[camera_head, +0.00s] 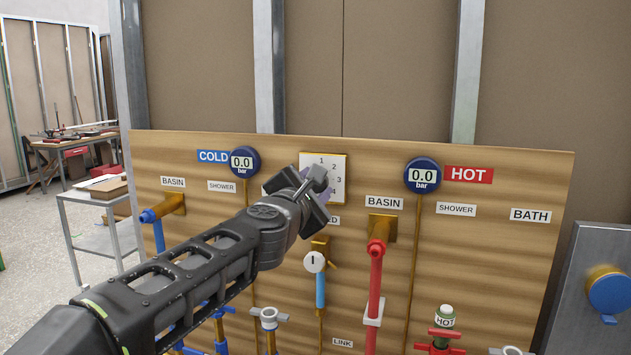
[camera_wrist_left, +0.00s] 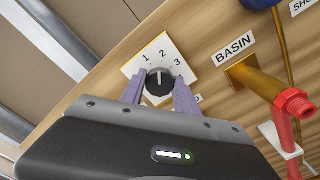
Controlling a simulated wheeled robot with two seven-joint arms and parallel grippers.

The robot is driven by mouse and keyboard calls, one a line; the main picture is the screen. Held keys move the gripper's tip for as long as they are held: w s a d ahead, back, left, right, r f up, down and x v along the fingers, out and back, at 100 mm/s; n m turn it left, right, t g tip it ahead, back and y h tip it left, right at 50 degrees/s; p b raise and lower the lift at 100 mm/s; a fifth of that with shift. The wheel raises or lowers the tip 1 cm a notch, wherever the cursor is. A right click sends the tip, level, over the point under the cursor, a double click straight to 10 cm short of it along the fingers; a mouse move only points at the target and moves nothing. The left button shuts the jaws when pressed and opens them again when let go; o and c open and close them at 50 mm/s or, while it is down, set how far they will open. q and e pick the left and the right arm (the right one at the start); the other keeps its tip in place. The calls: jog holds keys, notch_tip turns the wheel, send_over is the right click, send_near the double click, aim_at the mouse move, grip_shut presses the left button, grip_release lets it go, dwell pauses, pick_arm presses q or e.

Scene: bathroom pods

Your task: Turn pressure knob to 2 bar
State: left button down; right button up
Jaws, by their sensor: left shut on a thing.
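The pressure knob (camera_wrist_left: 159,86) is a round black dial with a white mark, on a white plate (camera_head: 339,170) numbered from 1 upward. In the left wrist view its mark points up, close to the 2. My left gripper (camera_head: 318,186) is at the plate, and its two purple fingers (camera_wrist_left: 159,92) are closed on the knob from both sides. The round blue COLD gauge (camera_head: 243,161) and HOT gauge (camera_head: 422,175) both read 0.0 bar. My right gripper is not in view.
The wooden panel (camera_head: 490,250) carries a brass BASIN outlet with a red pipe (camera_head: 377,280) right of the knob. A white round handle (camera_head: 315,262) on a blue pipe is below. Several valves line the bottom. A metal box (camera_head: 590,260) stands at right.

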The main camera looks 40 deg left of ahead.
pick_arm(q)
jog(key=shift+m, duration=0.8)
jog(key=shift+f, duration=0.1)
jog(key=c, duration=0.9)
grip_release()
jog(key=p+v, duration=0.1)
jog(key=v, duration=0.7)
